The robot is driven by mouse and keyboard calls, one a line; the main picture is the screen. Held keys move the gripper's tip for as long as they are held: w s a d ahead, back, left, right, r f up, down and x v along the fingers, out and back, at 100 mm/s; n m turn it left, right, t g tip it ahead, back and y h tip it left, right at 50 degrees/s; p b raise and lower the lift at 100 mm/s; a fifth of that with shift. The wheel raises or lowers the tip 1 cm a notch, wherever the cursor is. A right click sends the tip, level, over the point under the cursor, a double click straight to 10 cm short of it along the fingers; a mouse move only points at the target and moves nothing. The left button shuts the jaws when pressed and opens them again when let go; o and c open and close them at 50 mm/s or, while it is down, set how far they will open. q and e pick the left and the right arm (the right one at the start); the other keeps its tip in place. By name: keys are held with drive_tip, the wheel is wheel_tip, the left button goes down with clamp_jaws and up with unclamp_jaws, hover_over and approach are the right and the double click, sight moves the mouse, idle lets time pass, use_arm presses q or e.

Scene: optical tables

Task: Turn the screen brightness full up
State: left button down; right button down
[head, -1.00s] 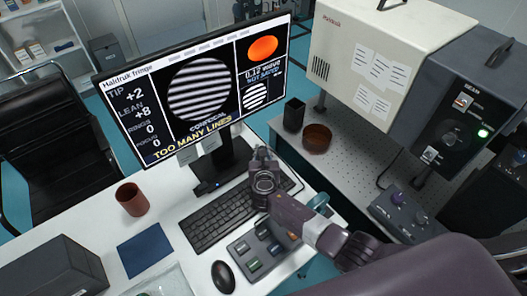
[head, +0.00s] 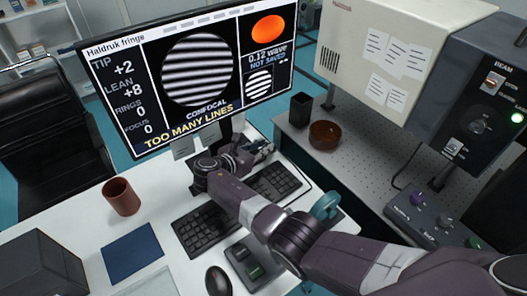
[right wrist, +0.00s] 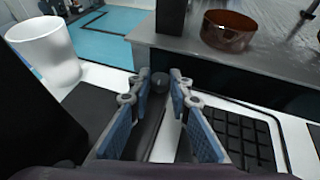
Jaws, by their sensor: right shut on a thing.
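The monitor screen (head: 120,100) is lit, with striped fringe pictures and the words "TOO MANY LINES". My right gripper (head: 262,151) is beside the monitor stand, above the back of the keyboard. My wrist hides the stand's foot in the head view. In the right wrist view the blue-padded fingers (right wrist: 159,84) are shut on a small dark round knob (right wrist: 160,82) at the end of a dark bar. How far the knob is turned cannot be read. My left gripper is not in view.
The keyboard (head: 277,184) lies under my right arm, with a mouse (head: 217,281) in front. A brown cup (head: 122,197) and blue mat (head: 132,249) are at left. A brown bowl (head: 325,135) and black holder (head: 300,108) stand on the perforated table.

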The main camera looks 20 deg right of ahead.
idle(0.4)
drive_tip(key=c, duration=1.8)
unclamp_jaws()
drive_tip(key=shift+o, duration=0.2)
wheel_tip(320, 180, up, 10)
drive_tip(key=shift+f, duration=0.15)
